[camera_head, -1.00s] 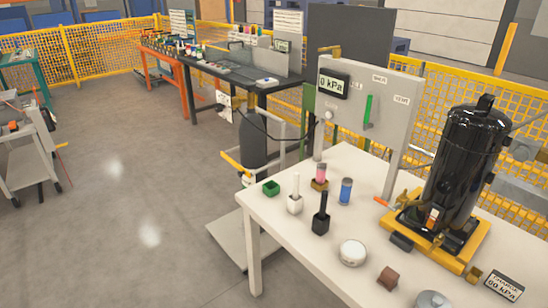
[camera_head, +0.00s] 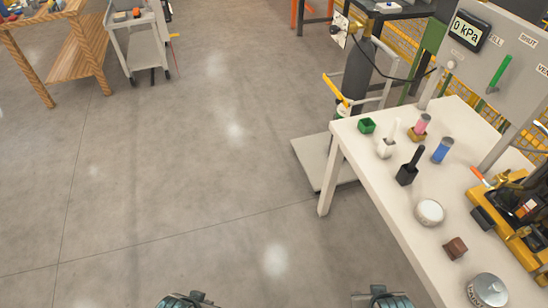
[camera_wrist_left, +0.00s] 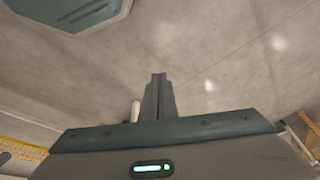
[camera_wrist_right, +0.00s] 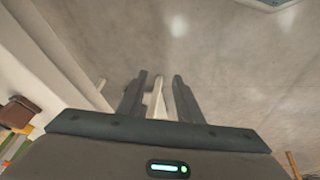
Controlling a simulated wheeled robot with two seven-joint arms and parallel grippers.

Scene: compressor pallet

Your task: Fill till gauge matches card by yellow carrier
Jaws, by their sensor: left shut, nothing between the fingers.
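The gauge (camera_head: 467,31) on the grey panel reads 0 kPa. A green lever (camera_head: 499,74) on the panel stands below the SHUT label, with FILL to its left and VENT at its right. The yellow carrier (camera_head: 503,232) is at the table's right, cut by the frame edge; its card is out of view now. My left gripper (camera_wrist_left: 158,76) is shut and empty, low over the floor side in the head view (camera_head: 190,299). My right gripper (camera_wrist_right: 160,85) is open, its fingers apart with nothing clearly held, and shows at the bottom of the head view (camera_head: 380,292).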

